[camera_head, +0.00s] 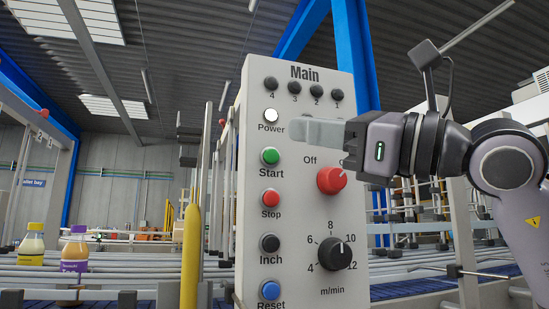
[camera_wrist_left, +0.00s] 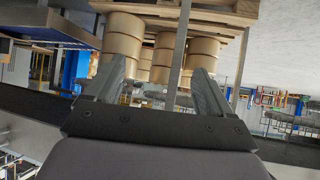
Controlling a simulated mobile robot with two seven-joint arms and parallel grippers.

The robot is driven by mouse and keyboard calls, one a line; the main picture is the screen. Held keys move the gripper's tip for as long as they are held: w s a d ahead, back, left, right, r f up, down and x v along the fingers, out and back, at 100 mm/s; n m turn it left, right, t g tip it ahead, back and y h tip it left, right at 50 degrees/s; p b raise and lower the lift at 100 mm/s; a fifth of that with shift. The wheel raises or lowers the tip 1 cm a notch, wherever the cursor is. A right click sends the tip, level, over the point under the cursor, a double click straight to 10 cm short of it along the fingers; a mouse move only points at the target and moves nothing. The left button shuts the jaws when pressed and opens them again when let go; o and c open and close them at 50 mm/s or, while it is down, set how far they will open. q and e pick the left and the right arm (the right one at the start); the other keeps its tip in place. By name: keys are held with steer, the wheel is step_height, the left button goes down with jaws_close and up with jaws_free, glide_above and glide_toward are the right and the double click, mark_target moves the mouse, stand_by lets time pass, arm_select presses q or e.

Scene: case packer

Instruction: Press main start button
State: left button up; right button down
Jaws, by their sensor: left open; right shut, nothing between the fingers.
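The Main control panel (camera_head: 300,210) stands upright in the middle of the head view. Its green Start button (camera_head: 270,156) is on the left column, below the white Power button (camera_head: 271,115) and above the red Stop button (camera_head: 271,198). My right gripper (camera_head: 295,131) comes in from the right and is shut and empty. Its pale fingertips point left in front of the panel, to the upper right of the Start button and near Power. I cannot tell whether they touch the panel. My left gripper (camera_wrist_left: 158,85) shows only in the left wrist view, open and empty.
A red Off knob (camera_head: 331,180) and a black speed dial (camera_head: 336,253) sit on the panel's right half. A yellow post (camera_head: 191,255) stands left of the panel. Two bottles (camera_head: 74,262) stand on the conveyor at left. The wrist view shows brown barrels (camera_wrist_left: 122,48).

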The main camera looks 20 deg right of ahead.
mark_target(271, 156)
stand_by(0.3)
steer(key=w+p, duration=0.4)
steer(key=w, duration=0.4)
steer(key=shift+w+a+p, duration=0.15)
steer(key=shift+w+p, duration=0.2)
steer(key=shift+w, duration=0.05)
stand_by(0.8)
stand_by(1.0)
steer(key=shift+w, duration=0.4)
